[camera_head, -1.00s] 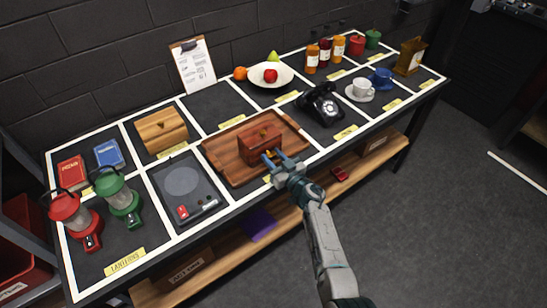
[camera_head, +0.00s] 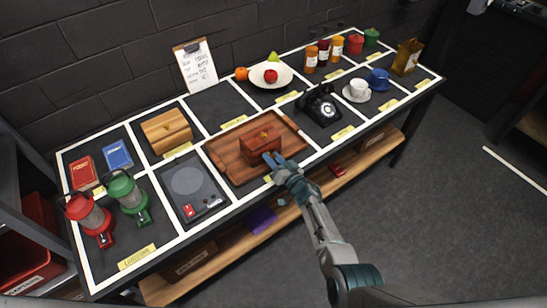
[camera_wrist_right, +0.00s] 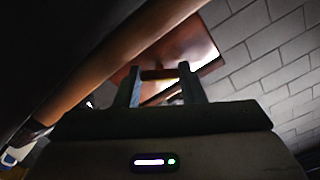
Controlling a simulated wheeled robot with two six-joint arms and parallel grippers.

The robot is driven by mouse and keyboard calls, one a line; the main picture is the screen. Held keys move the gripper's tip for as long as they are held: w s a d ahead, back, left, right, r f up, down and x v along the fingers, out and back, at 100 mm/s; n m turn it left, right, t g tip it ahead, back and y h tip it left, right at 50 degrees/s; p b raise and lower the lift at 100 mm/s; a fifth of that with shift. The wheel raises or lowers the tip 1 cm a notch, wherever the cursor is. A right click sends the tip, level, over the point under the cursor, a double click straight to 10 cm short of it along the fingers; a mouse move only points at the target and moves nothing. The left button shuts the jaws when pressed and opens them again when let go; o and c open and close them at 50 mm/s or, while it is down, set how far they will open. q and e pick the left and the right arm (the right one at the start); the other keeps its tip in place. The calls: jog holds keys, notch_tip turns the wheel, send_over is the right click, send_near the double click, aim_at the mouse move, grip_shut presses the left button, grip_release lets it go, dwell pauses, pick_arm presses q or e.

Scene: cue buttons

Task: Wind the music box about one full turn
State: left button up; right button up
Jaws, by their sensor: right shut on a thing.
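The music box (camera_head: 262,143) is a small reddish-brown wooden box with a brass-coloured spot on its lid. It stands on a brown wooden tray (camera_head: 224,166) near the middle of the table. My right gripper (camera_head: 272,158) is at the front of the box. Its fingers are shut on a small part there, which appears to be the winding key. In the right wrist view, a brownish bar (camera_wrist_right: 160,73) lies between the two fingertips, with the box's reddish-brown surface (camera_wrist_right: 188,47) behind. The fingers mostly hide the key. My left gripper is not in view.
A black telephone (camera_head: 319,106) stands right of the tray. A dark device with a round plate (camera_head: 186,181) lies to the left, with a green lantern (camera_head: 129,195) beyond it. A wooden bread-box-like case (camera_head: 166,131) stands behind left. A lower shelf (camera_head: 240,240) runs under the table.

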jog(key=o, duration=1)
jog(key=shift+f+n+b, duration=0.15)
jog(key=shift+n+b, duration=0.15)
jog(key=shift+b, duration=0.1)
jog(key=n+b, duration=0.1)
jog(key=b, duration=0.1)
jog(key=n+b, duration=0.4)
jog(key=b, duration=0.1)
jog(key=shift+f, duration=0.25)
jog(key=v, duration=0.1)
jog(key=p+v, duration=0.1)
jog(key=v, duration=0.3)
jog(key=shift+r, duration=0.35)
jog(key=v, duration=0.6)
jog(key=s+d+f+m+h+b, duration=0.2)
jog(key=s+d+f+h+b, duration=0.1)
jog(key=f, duration=0.8)
jog(key=s+d+f+m+h+b, duration=0.2)
jog(key=s+d+f+h, duration=0.2)
jog(key=d+f, duration=0.4)
jog(key=shift+f+m+h+b, duration=0.3)
jog(key=shift+f+h+b, duration=0.1)
jog(key=shift+f, duration=1.3)
jog(key=shift+s+d, duration=0.1)
